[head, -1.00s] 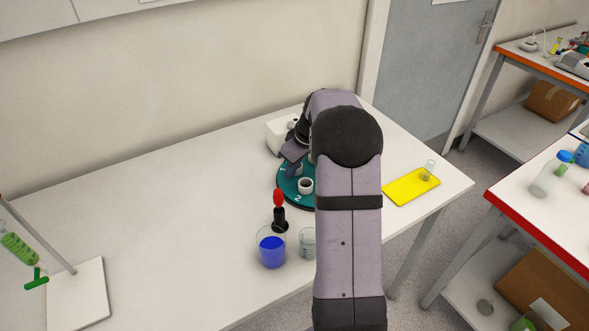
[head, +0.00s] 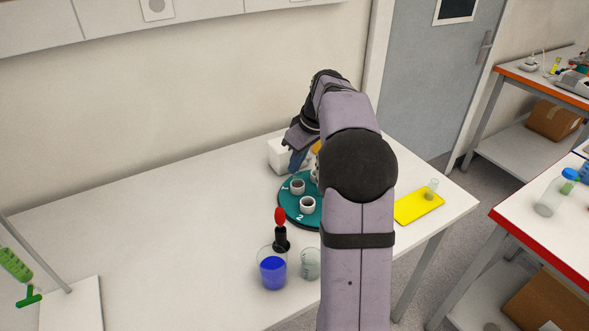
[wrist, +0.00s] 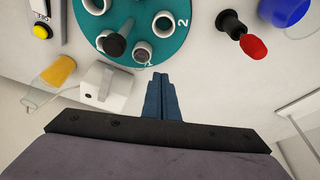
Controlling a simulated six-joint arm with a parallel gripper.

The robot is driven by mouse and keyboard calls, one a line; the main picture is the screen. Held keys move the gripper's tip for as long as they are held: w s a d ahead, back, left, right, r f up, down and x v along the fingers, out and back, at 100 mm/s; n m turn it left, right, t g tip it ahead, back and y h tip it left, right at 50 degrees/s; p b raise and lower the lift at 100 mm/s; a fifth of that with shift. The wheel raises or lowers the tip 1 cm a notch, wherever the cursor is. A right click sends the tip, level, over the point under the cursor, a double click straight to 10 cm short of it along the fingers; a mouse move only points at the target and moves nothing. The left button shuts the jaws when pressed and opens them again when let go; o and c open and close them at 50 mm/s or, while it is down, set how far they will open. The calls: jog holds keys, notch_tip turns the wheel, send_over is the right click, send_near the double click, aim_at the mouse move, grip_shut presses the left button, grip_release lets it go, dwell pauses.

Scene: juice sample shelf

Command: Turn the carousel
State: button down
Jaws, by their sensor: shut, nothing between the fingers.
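The carousel (head: 290,211) is a teal disc with numbers and white cups on it, partly hidden by my arm in the head view. In the wrist view the carousel (wrist: 190,43) fills the top, with a dark upright peg (wrist: 115,44) among its cups. One cup (head: 307,205) sits by the number 2, another (head: 297,187) near the number 1. My gripper (wrist: 160,76) is shut and empty, its blue fingers just outside the disc's rim near a cup (wrist: 143,52). In the head view my gripper (head: 296,162) is at the carousel's back left; contact cannot be told.
A white box (head: 279,155) stands close behind the carousel. The table's left is mostly clear.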

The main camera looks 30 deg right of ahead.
jog(key=s+d+r+m+h+p, duration=0.1)
jog(key=s+d+r+m+p, duration=0.15)
jog(key=s+d, duration=0.8)
jog(key=shift+s+a+f+n+y, duration=0.35)
jog(key=shift+s+f+n, duration=0.15)
jog(key=shift+s+n, duration=0.3)
jog(key=shift+s+a+f+n+y, duration=0.3)
jog(key=shift+s+f+n+y, duration=0.25)
jog(key=shift+n, duration=0.4)
jog(key=shift+s+a+f+n+y, duration=0.2)
jog(key=shift+s+a+f+n, duration=0.2)
jog(key=shift+s+n, duration=0.45)
jog(key=shift+w, duration=0.1)
jog(key=p+x, duration=0.2)
jog(key=x, duration=0.7)
jog(key=shift+p, duration=0.35)
jog(key=shift+w+a+f+p, duration=0.15)
jog(key=shift+w+a+p, duration=0.25)
jog(key=shift+w+p, duration=0.15)
jog(key=shift+w+a+f+p, duration=0.1)
jog(key=shift+w+a+p, duration=0.35)
jog(key=shift+w, duration=0.2)
jog(key=shift+w+a+f+p, duration=0.15)
jog(key=shift+w+a+p, duration=0.15)
jog(key=shift+w, duration=0.3)
